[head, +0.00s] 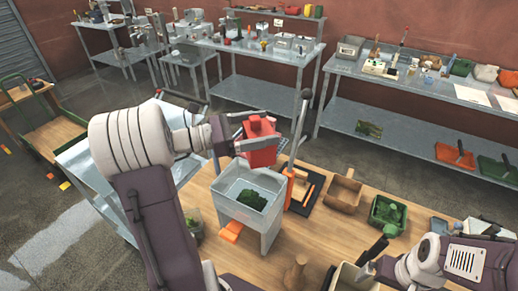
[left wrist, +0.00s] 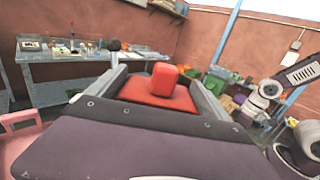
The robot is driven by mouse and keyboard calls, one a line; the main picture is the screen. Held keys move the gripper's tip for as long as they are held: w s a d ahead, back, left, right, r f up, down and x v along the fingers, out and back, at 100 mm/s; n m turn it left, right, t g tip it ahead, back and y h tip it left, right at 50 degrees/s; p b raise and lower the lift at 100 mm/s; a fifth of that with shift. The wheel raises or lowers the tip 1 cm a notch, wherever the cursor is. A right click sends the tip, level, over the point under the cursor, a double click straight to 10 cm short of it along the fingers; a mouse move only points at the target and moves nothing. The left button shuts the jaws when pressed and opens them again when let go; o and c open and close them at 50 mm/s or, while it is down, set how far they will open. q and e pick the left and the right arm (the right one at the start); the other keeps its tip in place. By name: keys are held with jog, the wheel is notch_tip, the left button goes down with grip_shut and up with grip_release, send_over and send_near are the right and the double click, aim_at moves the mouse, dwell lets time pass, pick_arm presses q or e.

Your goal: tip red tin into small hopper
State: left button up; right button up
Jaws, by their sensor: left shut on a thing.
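The red tin (head: 263,153) is held between the fingers of my left gripper (head: 275,134), just above and behind the far edge of the small hopper. In the left wrist view the red tin (left wrist: 160,92) fills the space between the two fingers, with a red block on it facing the camera. The small hopper (head: 225,203) is a grey open box on legs, with dark green stuff inside. Whether anything leaves the tin cannot be told. My right gripper (head: 372,252) is low at the lower right, partly cut off; its opening is unclear.
An orange piece (head: 230,231) lies under the hopper. A black tray (head: 306,190) with orange bars, a wooden scoop-like box (head: 343,192) and a green bin (head: 387,214) stand to its right on the wooden table (head: 320,232). Metal benches stand behind.

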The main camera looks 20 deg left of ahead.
pick_arm(q)
jog(key=shift+r, duration=0.3)
notch_tip(320, 180, up, 3)
jog(key=g+y+p, duration=0.3)
jog(key=y+p, duration=0.1)
jog(key=p, duration=0.9)
jog(key=shift+d+r+g+p, duration=0.1)
jog(key=shift+g+p, duration=0.2)
jog(key=shift+g+y+p, duration=0.35)
jog(key=shift+g+y, duration=0.05)
jog(key=shift+y, duration=0.2)
jog(key=shift+w+f+g+y+b, duration=0.1)
jog(key=shift+f+g+y+b, duration=0.2)
jog(key=shift+g+y+b, duration=0.3)
jog(key=g+y, duration=0.1)
jog(key=r+g+y, duration=0.1)
jog(key=y, duration=0.1)
jog(key=g+y, duration=0.1)
jog(key=shift+d+r+g+y, duration=0.15)
jog(key=shift+r+g+y, duration=0.15)
jog(key=shift+r+y, duration=0.1)
jog(key=shift+r+g+y, duration=0.25)
jog(key=shift+g+y, duration=0.65)
jog(key=shift+y, duration=0.2)
jog(key=shift+a, duration=0.2)
pick_arm(e)
notch_tip(320, 180, up, 14)
jog(key=shift+w+r, duration=0.15)
